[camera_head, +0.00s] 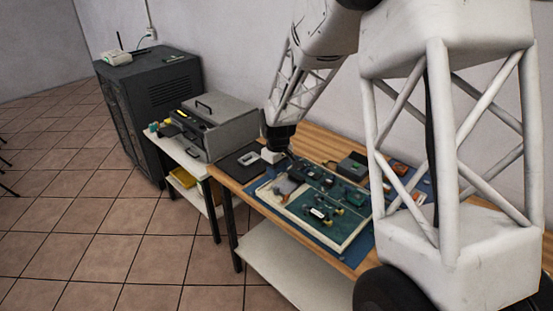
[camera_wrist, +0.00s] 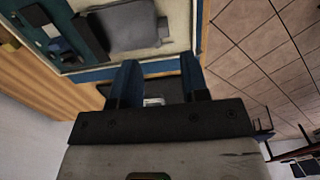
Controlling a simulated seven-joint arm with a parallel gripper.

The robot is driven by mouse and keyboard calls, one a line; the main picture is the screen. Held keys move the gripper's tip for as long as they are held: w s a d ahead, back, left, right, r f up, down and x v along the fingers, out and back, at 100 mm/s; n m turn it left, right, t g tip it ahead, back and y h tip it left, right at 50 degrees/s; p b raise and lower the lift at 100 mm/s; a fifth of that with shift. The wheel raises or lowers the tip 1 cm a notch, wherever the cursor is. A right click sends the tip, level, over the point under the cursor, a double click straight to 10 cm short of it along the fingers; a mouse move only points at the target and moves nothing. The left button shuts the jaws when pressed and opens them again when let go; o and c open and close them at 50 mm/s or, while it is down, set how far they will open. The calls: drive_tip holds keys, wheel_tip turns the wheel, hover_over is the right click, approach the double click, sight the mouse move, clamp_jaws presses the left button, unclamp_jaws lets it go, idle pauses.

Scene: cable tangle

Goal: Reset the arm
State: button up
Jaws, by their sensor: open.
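My gripper (camera_wrist: 158,80) is open, with its two dark blue fingers apart and nothing held between them. In the head view my gripper (camera_head: 287,155) hangs over the left end of the wooden table, beside the work board; its fingertips are small and hard to make out there. The arm reaches down to it from the upper right. A small pale object (camera_wrist: 153,101) shows in the gap between the fingers in the wrist view, and I cannot tell its distance below them.
The wooden table (camera_head: 236,172) carries a board (camera_head: 345,240) with several small devices and a grey pouch (camera_wrist: 130,25) on it. A black pad (camera_head: 234,171) lies at the table's left end. A grey case (camera_head: 235,135) stands on a side table, near a dark cabinet (camera_head: 160,90).

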drive_tip(key=s+d+r+m+t, duration=0.1)
drive_tip(key=s+d+r+m, duration=0.1)
drive_tip(key=s+d+r, duration=0.5)
drive_tip(key=s+d+r+m, duration=0.2)
drive_tip(key=s+d+r, duration=0.1)
drive_tip(key=s+r, duration=0.65)
drive_tip(key=s+d+r+m, duration=0.2)
drive_tip(key=s+d, duration=0.1)
drive_tip(key=s, duration=0.9)
drive_tip(key=s+d+r+m+t, duration=0.1)
drive_tip(key=s+d+r+m, duration=0.1)
drive_tip(key=s, duration=1.1)
drive_tip(key=shift+d+m+t, duration=0.3)
drive_tip(key=shift+d+m, duration=0.3)
drive_tip(key=shift+o, duration=0.3)
drive_tip(key=shift+r, duration=0.15)
